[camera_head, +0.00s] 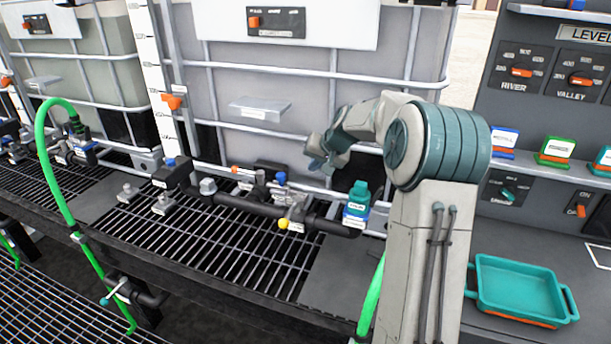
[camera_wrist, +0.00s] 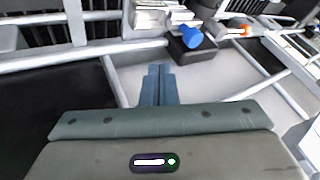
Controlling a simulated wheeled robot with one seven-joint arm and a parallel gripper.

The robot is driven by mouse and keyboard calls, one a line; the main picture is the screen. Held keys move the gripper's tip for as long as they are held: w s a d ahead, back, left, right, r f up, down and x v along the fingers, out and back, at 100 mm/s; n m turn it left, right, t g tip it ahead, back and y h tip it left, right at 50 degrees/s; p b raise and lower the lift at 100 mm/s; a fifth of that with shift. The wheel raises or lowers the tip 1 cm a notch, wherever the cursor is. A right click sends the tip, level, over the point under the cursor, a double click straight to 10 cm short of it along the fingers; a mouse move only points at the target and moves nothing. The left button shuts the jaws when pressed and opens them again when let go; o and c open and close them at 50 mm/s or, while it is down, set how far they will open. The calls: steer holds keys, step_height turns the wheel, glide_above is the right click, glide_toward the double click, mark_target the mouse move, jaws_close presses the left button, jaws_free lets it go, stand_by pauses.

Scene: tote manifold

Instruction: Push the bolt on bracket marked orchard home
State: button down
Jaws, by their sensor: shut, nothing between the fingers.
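No marking that reads orchard is legible in either view, so I cannot tell for sure which part is the bracket or its bolt. A small orange-tipped metal piece (camera_head: 236,169) sits by the pipework below the middle tank; what looks like the same kind of orange piece (camera_wrist: 240,31) shows at the top right of the wrist view. My gripper (camera_head: 317,163) is in front of the middle tank, above and right of that piece. In the wrist view my gripper (camera_wrist: 158,78) has its blue-grey fingers together, with nothing between them and apart from the parts beyond.
A blue knob (camera_wrist: 192,37) on a black block is beyond the fingers. Metal tank rails (camera_head: 300,70) cross behind my gripper. Dark pipework (camera_head: 255,207) with a teal-capped fitting (camera_head: 357,202) runs along the grating (camera_head: 235,245). A teal tray (camera_head: 520,287) lies at right.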

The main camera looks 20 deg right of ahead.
steer(key=shift+v, duration=1.3)
steer(key=s+a+r+n+g+h, duration=0.1)
steer(key=s+a, duration=0.4)
steer(key=s, duration=0.4)
steer(key=s+a+r+n+g+h, duration=0.1)
steer(key=s+a+n, duration=0.1)
steer(key=s+a, duration=0.5)
steer(key=s+f, duration=0.2)
steer(key=s, duration=0.9)
steer(key=s+f+n+g, duration=0.1)
steer(key=s, duration=0.9)
steer(key=shift+s+d+f+g+h, duration=0.25)
steer(key=shift+s+f+g+h, duration=0.05)
steer(key=shift+s+f+h, duration=0.1)
